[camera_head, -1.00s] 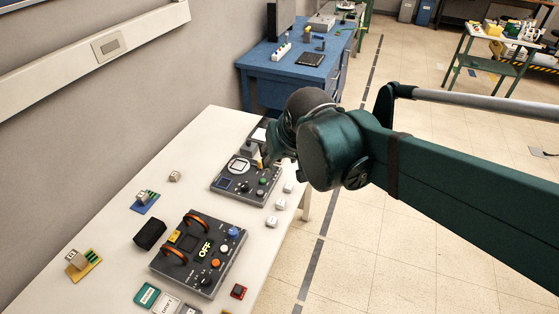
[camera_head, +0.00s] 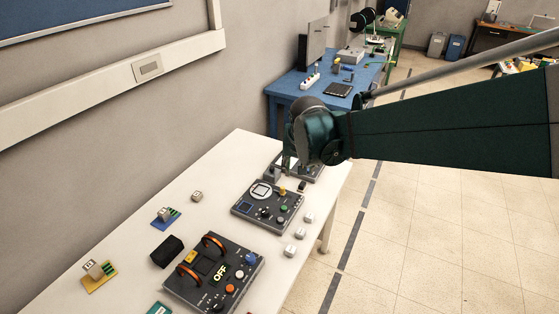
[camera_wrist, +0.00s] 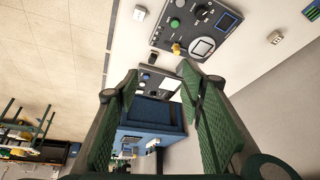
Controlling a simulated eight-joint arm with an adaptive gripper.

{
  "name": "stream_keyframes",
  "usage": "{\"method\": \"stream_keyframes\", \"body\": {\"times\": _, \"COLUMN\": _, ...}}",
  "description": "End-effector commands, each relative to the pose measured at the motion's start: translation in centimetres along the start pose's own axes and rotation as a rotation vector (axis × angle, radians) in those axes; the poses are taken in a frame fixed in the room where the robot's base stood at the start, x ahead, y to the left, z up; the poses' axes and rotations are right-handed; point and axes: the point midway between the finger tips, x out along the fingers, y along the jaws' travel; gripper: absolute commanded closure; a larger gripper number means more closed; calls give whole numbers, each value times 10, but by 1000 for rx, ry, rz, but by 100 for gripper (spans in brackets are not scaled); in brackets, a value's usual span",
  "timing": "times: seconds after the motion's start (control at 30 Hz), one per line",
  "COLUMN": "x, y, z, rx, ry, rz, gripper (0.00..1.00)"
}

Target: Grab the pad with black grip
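A small black piece (camera_head: 301,186) stands at the right of the nearer dial panel, by the far panel; it also shows in the wrist view (camera_wrist: 154,58). I cannot tell which of these, if either, is the pad with black grip. My gripper (camera_head: 288,164) is over the far end of the white table, partly hidden by my own wrist. In the wrist view my gripper (camera_wrist: 160,80) has its green ribbed fingers wide apart, with nothing seen held between them.
The dial panel (camera_head: 267,207) and the OFF panel (camera_head: 213,272) lie on the white table (camera_head: 140,225). A far panel (camera_head: 312,170) lies under my gripper. Several small white blocks (camera_head: 289,249) line the right edge. A blue bench (camera_head: 290,92) stands beyond; the floor at right is clear.

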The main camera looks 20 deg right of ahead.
Motion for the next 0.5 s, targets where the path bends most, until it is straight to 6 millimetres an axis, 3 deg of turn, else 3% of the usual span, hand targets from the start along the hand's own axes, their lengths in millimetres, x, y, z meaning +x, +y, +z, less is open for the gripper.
{"method": "stream_keyframes", "body": {"times": 0.5, "x": 88, "y": -2, "z": -44, "rx": 117, "ry": -31, "rz": 65, "gripper": 61}}
